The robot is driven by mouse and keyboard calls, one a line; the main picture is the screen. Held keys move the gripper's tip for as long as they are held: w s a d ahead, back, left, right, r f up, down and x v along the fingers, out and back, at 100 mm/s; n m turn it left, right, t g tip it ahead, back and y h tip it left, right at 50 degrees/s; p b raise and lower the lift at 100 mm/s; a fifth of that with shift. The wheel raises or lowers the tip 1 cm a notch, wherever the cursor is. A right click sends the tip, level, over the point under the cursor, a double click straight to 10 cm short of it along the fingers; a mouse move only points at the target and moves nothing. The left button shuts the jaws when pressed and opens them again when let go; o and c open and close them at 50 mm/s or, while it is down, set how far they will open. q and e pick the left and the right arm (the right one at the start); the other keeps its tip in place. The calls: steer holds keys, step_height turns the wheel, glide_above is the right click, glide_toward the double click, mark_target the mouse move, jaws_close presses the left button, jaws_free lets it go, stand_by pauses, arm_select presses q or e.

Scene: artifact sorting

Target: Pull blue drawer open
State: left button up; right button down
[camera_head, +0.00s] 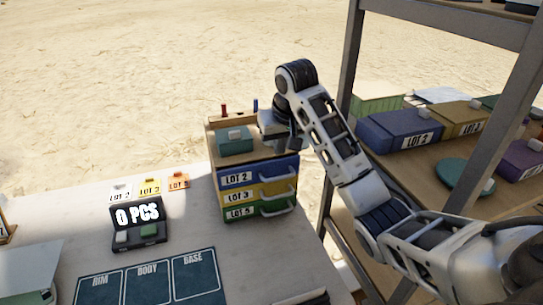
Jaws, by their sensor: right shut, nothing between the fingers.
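The blue drawer (262,169), labelled LOT 2, is the top one in a small wooden cabinet (214,158) on the table. It looks closed and in line with the drawers below, with a pale bar handle on its right part. My right gripper (290,142) is over the cabinet's top at its right side, above and behind the blue drawer's front. Its fingers point down, shut and empty, apart from the handle as far as I can see. The fingertips are small and partly hidden by the wrist. My left gripper is not in view.
Yellow (259,192) and green (258,209) drawers sit below the blue one. A teal box (235,145) stands on the cabinet. A metal-framed shelf (341,100) with coloured boxes is at right. The table (190,215) before the drawers is clear; a counter (138,222) stands left.

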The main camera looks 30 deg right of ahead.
arm_select(q)
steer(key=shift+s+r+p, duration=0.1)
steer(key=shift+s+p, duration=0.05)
steer(key=shift+p, duration=0.15)
arm_select(e)
steer(key=x, duration=0.9)
steer(key=shift+f, duration=0.25)
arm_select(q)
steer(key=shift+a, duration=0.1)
arm_select(e)
steer(key=shift+w, duration=0.1)
